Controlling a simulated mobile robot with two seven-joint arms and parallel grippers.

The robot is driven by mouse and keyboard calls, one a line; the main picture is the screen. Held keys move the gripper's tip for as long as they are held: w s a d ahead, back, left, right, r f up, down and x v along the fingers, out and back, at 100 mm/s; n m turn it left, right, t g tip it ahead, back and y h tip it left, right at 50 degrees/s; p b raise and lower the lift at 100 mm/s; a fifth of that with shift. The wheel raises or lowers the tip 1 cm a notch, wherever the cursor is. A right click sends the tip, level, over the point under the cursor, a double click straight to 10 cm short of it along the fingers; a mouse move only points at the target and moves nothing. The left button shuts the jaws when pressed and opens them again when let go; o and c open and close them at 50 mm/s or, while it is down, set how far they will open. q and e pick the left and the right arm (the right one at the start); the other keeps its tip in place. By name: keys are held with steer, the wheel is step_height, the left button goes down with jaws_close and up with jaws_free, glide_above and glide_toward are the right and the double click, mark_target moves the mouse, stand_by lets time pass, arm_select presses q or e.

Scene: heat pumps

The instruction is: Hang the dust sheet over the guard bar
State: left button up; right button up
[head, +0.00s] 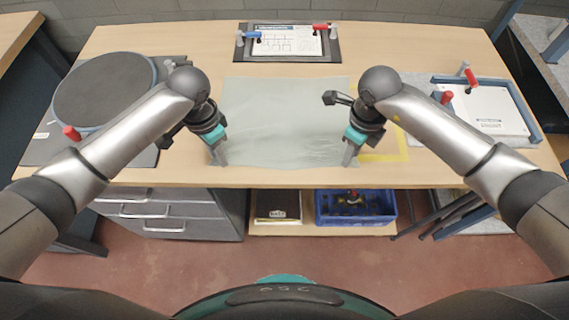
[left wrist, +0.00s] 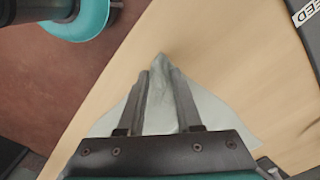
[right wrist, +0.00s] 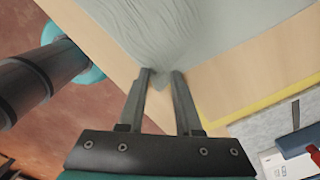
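The dust sheet (head: 283,115) is a thin, pale grey-green sheet spread over the middle of the table. Its front edge lies near the table's front edge. My left gripper (head: 221,160) is at its front left corner. In the left wrist view, the sheet (left wrist: 160,100) is gathered in a fold between the fingers (left wrist: 159,75). My right gripper (head: 349,160) is at the front right corner. In the right wrist view, creases in the sheet (right wrist: 170,35) run to the corner between the fingers (right wrist: 163,75). I cannot make out which thing is the guard bar.
A round grey disc (head: 104,92) lies on the left, a clipboard (head: 286,43) at the back. A blue-framed tray (head: 488,82) with a white panel is on the right, beside yellow tape (head: 402,150). Drawers (head: 165,212) and a blue crate (head: 355,217) are below.

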arm_select(q)
jaws_close()
arm_select(e)
jaws_close()
stand_by(0.4)
steer(key=shift+d, duration=0.1)
